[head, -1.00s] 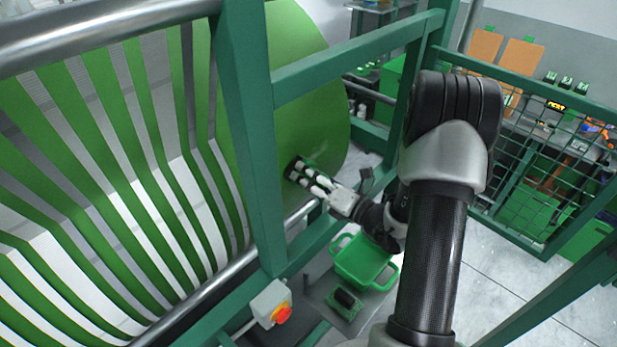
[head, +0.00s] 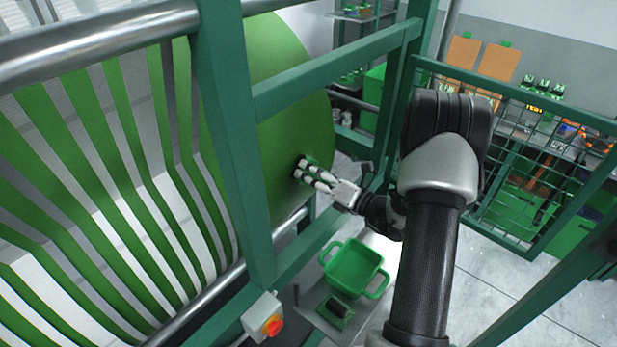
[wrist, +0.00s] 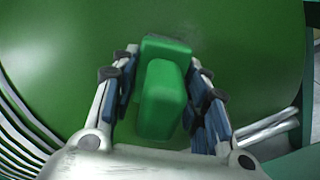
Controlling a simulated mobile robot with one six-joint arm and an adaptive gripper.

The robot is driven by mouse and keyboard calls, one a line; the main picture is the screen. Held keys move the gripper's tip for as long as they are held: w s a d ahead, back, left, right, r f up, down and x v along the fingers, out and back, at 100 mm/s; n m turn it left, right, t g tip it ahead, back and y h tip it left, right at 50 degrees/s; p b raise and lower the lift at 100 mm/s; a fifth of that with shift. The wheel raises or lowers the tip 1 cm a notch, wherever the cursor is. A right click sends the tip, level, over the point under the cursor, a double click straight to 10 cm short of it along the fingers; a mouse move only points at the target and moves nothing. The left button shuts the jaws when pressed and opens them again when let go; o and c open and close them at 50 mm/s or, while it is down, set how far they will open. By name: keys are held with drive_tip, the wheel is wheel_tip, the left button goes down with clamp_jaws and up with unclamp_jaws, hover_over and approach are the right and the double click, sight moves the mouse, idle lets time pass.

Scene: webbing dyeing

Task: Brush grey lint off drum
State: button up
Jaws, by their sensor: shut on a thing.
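The drum's flat green end face (head: 288,112) stands behind the green frame in the head view and fills most of the wrist view (wrist: 245,45). My gripper (head: 304,169) is at the right lower part of this face. It is shut on a green brush (wrist: 163,95), which lies between the two fingers in the wrist view. The brush is at the face, but I cannot tell whether it touches. A faint greyish smudge shows on the face just beyond the brush; no clear lint stands out. The fingers hide part of the brush in the head view.
Green frame bars (head: 235,130) cross in front of the drum. A green bin (head: 355,268) and a black-topped pad (head: 335,308) sit below my arm. A switch box with a red knob (head: 270,327) is at the lower frame. A mesh guard (head: 515,165) stands right.

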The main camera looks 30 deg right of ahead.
drive_tip(key=shift+w+d, duration=0.4)
drive_tip(key=shift+d, duration=0.7)
drive_tip(key=shift+w+d, duration=0.45)
drive_tip(key=shift+d, duration=0.6)
drive_tip(key=shift+w+d, duration=0.4)
drive_tip(key=shift+d, duration=0.7)
drive_tip(key=v, duration=0.6)
drive_tip(key=shift+p, duration=0.3)
drive_tip(key=shift+s, duration=0.15)
drive_tip(key=v, duration=0.2)
drive_tip(key=shift+s+d, duration=0.15)
drive_tip(key=shift+s, duration=0.2)
